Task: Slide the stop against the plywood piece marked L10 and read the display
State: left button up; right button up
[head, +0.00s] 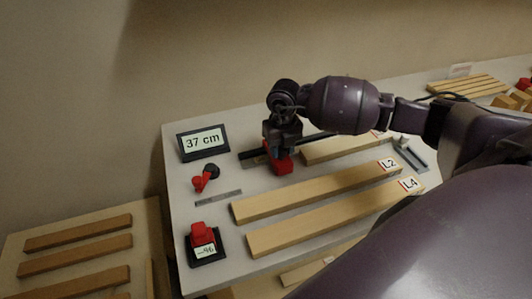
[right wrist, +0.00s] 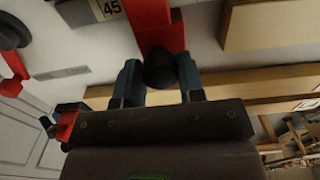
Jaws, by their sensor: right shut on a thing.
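My right gripper (head: 283,140) is shut on the red stop (head: 281,165), which sits at a dark rail (head: 252,158). In the right wrist view, the stop's red body (right wrist: 155,25) and a dark knob (right wrist: 160,70) show between the fingers (right wrist: 160,85). A plywood piece (head: 325,150) lies just right of the stop; its label is mostly hidden by my arm, so I cannot read it as L10. I cannot tell whether the stop touches it. The display (head: 203,141) reads 37 cm. My left gripper is out of view.
Plywood pieces marked L2 (head: 310,193) and L4 (head: 330,217) lie in front on the white bench (head: 185,180). A red-topped device (head: 202,240), a small red and black item (head: 206,178) and a metal ruler (head: 218,197) stand left. More strips lie on a lower-left table (head: 15,262).

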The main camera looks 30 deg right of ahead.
jog(key=shift+s+d, duration=0.2)
jog(key=shift+d, duration=0.7)
jog(key=shift+s+d, duration=0.2)
jog(key=shift+d, duration=0.65)
jog(key=shift+s+d, duration=0.15)
jog(key=shift+d, duration=0.45)
jog(key=o, duration=0.8)
jog(key=shift+c, duration=0.2)
jog(key=shift+a, duration=0.1)
